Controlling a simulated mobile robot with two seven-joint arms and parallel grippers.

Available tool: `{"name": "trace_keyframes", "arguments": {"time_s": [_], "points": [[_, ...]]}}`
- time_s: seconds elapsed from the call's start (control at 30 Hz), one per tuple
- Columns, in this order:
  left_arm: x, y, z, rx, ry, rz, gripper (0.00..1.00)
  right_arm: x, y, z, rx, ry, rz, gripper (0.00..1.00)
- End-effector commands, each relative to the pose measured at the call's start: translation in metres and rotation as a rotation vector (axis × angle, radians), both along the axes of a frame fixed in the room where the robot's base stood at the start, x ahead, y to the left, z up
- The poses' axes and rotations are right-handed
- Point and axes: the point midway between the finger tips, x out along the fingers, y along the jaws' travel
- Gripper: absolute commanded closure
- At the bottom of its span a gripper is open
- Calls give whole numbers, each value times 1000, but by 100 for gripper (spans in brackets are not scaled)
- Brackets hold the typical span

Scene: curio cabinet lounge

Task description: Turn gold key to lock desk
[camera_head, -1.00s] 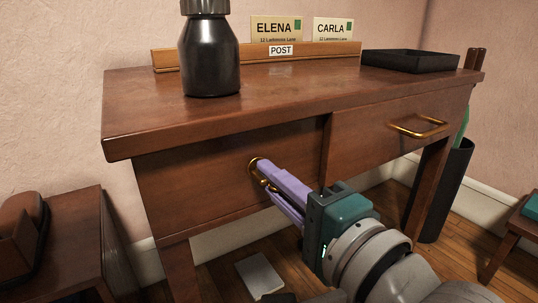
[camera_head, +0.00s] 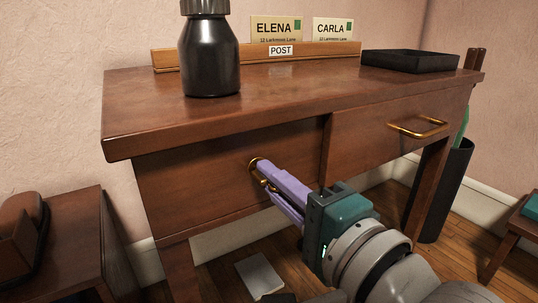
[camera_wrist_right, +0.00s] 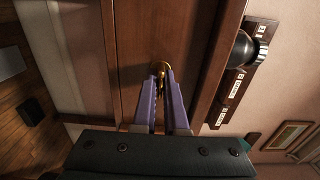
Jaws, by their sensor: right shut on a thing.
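The wooden desk (camera_head: 220,115) stands against the wall with two drawer fronts. The gold key (camera_head: 256,163) sits at the left drawer front, in a round gold lock plate; its bow is mostly hidden by my fingers. In the right wrist view the gold key (camera_wrist_right: 160,69) shows between the fingertips, against the wood. My right gripper (camera_head: 266,176) comes from the lower right, its purple fingers shut on the key; it also shows in the right wrist view (camera_wrist_right: 160,82). My left gripper is not in view.
A black bottle (camera_head: 208,55), a POST letter rack (camera_head: 215,56) with two cards and a black tray (camera_head: 408,61) stand on the desk. A gold handle (camera_head: 420,128) sticks out from the right drawer. A dark bin (camera_head: 450,190) stands at right.

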Motion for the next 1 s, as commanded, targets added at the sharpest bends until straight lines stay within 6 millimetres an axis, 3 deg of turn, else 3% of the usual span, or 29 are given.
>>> {"name": "trace_keyframes", "arguments": {"time_s": [0.37, 0.7, 0.9, 1.0], "points": [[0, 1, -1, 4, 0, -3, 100, 0, 0, 0, 47, 33, 0, 100], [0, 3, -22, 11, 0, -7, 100, 1, 2, -3, 768, 554, 1, 100], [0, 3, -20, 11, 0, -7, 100, 2, 2, 1, 1202, 872, 0, 100], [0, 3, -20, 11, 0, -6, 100, 2, 2, 0, 1234, 899, 0, 100]]}}
